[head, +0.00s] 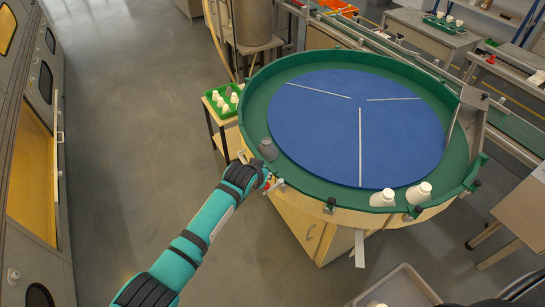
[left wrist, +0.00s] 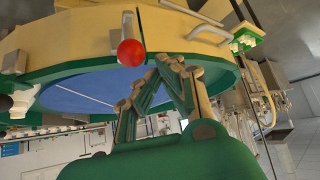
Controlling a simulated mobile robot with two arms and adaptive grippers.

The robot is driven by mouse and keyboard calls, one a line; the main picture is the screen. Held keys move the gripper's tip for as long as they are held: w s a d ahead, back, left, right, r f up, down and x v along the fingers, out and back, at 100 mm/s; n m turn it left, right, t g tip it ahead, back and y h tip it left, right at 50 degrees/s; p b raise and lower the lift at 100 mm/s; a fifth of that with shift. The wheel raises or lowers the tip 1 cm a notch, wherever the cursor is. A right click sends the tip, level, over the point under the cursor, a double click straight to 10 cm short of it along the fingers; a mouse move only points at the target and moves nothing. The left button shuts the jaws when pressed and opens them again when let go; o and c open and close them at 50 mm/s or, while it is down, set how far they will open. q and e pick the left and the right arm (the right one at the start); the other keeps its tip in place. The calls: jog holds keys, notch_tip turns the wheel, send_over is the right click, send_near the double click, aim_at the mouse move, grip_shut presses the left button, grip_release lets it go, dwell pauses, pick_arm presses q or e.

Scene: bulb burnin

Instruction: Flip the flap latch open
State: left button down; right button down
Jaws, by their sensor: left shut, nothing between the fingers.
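A red ball knob (left wrist: 131,53) sits on a pale metal latch piece (left wrist: 126,28) at the rim of the round table in the left wrist view. In the head view the small red knob (head: 266,186) shows at the table's near left edge, partly hidden by my gripper. My left gripper (head: 268,177) is right beside it at the rim. My right gripper is out of view.
The round table (head: 300,68) has a green rim and a blue disc (head: 320,120) with white strips. A green tray (head: 211,98) stands left. A grey bin (head: 421,285) is below. Floor at left is clear.

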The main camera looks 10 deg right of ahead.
pick_arm(q)
jog(key=shift+s+r, duration=0.1)
jog(key=shift+s, duration=0.2)
dwell(0.5)
